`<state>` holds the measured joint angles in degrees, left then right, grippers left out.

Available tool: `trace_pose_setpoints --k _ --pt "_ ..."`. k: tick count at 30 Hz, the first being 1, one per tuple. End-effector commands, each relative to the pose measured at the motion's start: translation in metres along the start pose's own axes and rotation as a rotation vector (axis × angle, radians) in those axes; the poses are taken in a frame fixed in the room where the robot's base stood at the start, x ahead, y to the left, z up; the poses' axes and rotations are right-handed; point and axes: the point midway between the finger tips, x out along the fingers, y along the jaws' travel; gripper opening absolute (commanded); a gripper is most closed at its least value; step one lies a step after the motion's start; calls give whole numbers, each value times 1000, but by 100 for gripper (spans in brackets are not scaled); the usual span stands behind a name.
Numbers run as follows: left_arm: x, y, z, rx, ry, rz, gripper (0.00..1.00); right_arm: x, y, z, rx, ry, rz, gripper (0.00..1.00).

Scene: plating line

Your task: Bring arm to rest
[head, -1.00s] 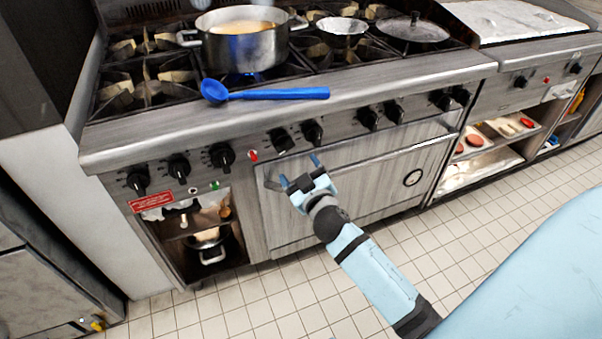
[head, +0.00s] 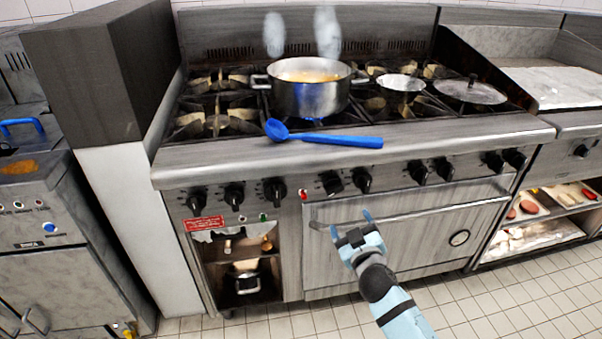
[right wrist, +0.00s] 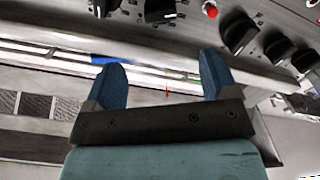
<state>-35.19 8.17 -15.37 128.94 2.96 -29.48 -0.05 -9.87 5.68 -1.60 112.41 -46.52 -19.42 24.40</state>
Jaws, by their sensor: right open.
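My right gripper (head: 352,218) is in front of the oven door of the stove, below the row of knobs. Its two blue fingers stand apart with nothing between them. The right wrist view also shows the open fingers (right wrist: 165,85), with the oven door handle (right wrist: 160,75) behind them. I cannot tell how near the fingers are to the handle. My left gripper is not in view.
The stove (head: 230,155) carries a steaming pot (head: 310,98) of yellowish food. A blue ladle (head: 330,138) lies along its front edge. A pan and a lid (head: 470,93) sit on the right burners. Tiled floor (head: 490,310) in front is clear.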

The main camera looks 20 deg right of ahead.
Motion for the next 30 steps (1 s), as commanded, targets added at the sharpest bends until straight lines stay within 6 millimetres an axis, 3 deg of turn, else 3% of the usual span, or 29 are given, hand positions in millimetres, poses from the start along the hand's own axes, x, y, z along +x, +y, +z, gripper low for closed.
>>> trace_pose_setpoints --k 5,8,15,23,24,30 --pt "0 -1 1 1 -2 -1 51 -6 -4 2 11 -10 -15 80" --pt "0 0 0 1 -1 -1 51 -32 -23 11 54 -51 -79 80" --pt "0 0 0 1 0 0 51 -142 -93 25 239 -223 -365 80" --pt "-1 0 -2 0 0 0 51 -244 -140 10 417 -360 -632 80" --pt "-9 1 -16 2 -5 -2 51 -237 -130 -4 403 -355 -618 80" --pt "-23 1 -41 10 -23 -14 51 -236 -115 -27 388 -372 -608 80"
